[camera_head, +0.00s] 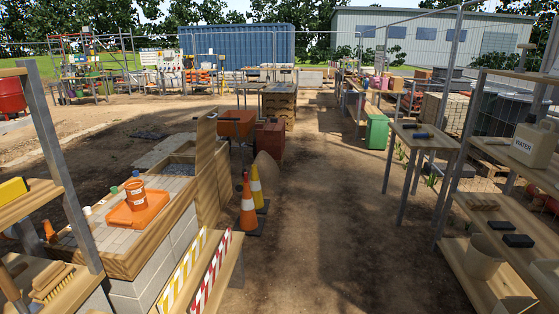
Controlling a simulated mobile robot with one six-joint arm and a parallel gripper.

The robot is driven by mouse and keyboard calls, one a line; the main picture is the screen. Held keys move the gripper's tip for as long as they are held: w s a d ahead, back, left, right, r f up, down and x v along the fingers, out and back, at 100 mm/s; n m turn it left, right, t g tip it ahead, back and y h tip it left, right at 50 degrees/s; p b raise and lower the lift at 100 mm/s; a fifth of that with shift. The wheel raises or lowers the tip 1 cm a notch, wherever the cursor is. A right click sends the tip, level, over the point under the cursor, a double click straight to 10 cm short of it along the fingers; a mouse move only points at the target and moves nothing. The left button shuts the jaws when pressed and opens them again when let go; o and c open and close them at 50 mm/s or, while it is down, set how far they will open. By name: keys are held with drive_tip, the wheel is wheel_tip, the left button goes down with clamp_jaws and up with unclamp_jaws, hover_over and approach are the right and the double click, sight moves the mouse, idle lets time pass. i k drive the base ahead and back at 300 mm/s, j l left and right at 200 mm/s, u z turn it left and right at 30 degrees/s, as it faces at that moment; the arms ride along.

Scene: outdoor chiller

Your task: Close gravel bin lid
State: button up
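What looks like the gravel bin (163,177) is a wooden-rimmed compartment at the far end of the block-walled work surface at left. Grey gravel-like material (180,169) shows inside, so the bin is open. A tall wooden panel (208,165), which looks like its lid, stands upright along the bin's right side. Its hinge is not clear from here. My gripper is not in view.
An orange bucket (135,195) stands on an orange tray (137,212) nearer on the work surface. Traffic cones (248,207) stand right of the panel. Shelves flank both sides. The dirt path (315,230) in the middle is clear.

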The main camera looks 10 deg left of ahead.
sight(207, 124)
drive_tip(key=i+j+u, duration=0.25)
drive_tip(key=i, duration=0.4)
drive_tip(key=i+u, duration=0.25)
drive_tip(key=i, duration=0.4)
drive_tip(key=i+u, duration=0.25)
drive_tip(key=i, duration=0.45)
drive_tip(key=i+l+u, duration=0.25)
drive_tip(key=i, duration=0.4)
drive_tip(key=i+l, duration=0.7)
drive_tip(key=l, duration=0.2)
drive_tip(key=i+l+z, duration=0.15)
drive_tip(key=i+l, duration=0.5)
drive_tip(key=l, duration=0.25)
drive_tip(key=i+j, duration=0.35)
drive_tip(key=i, duration=0.25)
drive_tip(key=i+j+z, duration=0.1)
drive_tip(key=i+j, duration=0.3)
drive_tip(key=i, duration=0.15)
